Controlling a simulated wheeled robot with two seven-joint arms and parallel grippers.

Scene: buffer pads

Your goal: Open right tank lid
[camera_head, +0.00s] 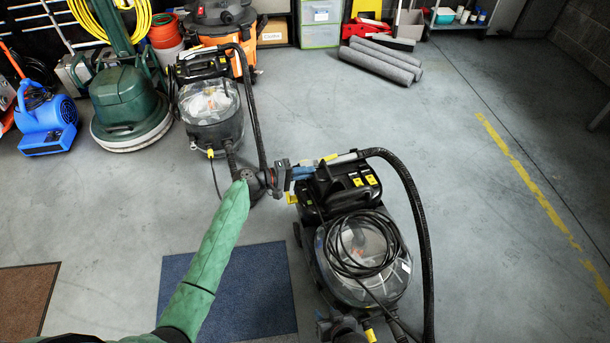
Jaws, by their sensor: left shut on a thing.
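The right machine (308,207) is a black carpet-cleaner type with a clear domed tank lid (390,277), which looks closed. A coiled black cord lies over the lid and hides part of it. My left gripper (304,172), on the green-sleeved arm, is shut at the left edge of the black upper housing (345,180). The exact part between its fingers is too small to make out. My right gripper (325,322) shows only partly at the bottom edge, by the machine's lower front; its fingers are not clear.
A similar machine (211,105) stands at back left beside a green floor scrubber (120,95) and a blue blower (46,120). A black hose (418,220) arches along the right machine's right side. A blue mat (245,290) lies left of it. Floor at right is clear.

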